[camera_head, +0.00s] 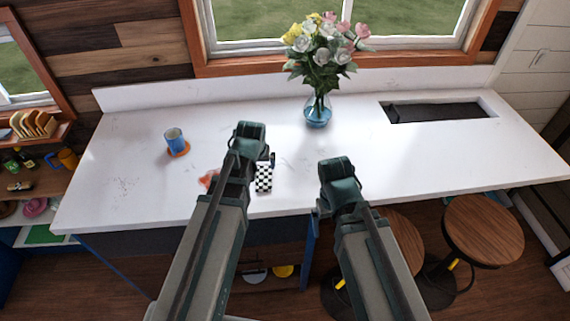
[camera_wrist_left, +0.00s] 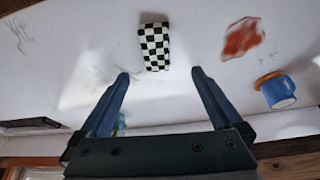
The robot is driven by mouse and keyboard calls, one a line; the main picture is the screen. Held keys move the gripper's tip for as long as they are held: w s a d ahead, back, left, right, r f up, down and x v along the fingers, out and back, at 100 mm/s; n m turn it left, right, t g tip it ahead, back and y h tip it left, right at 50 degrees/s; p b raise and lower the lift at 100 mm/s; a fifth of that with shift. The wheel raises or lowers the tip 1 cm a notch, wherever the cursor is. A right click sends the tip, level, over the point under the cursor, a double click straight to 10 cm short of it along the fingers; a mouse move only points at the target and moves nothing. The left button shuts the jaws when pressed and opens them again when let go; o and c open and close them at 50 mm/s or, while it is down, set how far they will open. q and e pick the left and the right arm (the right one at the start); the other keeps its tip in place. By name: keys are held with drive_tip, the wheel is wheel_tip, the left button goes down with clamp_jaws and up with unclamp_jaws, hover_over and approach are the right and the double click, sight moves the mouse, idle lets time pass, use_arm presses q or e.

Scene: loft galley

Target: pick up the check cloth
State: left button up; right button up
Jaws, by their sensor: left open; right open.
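The check cloth (camera_head: 264,179) is a small black-and-white chequered folded piece lying on the white counter near its front edge. My left gripper (camera_head: 266,160) is over the counter just behind the cloth, and its arm hides part of the area left of it. In the left wrist view the cloth (camera_wrist_left: 155,47) lies just beyond the open, empty fingers (camera_wrist_left: 160,76), roughly in line with the gap between them. My right gripper (camera_head: 325,207) is open, near the counter's front edge, right of the cloth and apart from it; its fingers are hard to make out.
A red stain (camera_head: 208,180) marks the counter (camera_head: 120,165) left of the cloth. A blue mug (camera_head: 174,138) stands on an orange coaster (camera_head: 180,150). A blue vase (camera_head: 318,112) of flowers stands at the back, left of the sink (camera_head: 437,112). Two stools (camera_head: 482,230) stand in front at right.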

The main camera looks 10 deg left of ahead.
use_arm(q)
drive_tip(key=b, duration=0.8)
hover_over(264, 176)
drive_tip(key=s, duration=0.3)
wheel_tip(264, 176, down, 7)
drive_tip(key=shift+w+f, duration=0.15)
drive_tip(key=b+x, duration=0.5)
drive_tip(key=shift+w+d+f, duration=0.1)
drive_tip(key=shift+w+f, duration=0.15)
drive_tip(key=shift+w, duration=0.05)
drive_tip(key=shift+r, duration=0.15)
drive_tip(key=shift+c, duration=0.4)
drive_tip(key=c, duration=1.2)
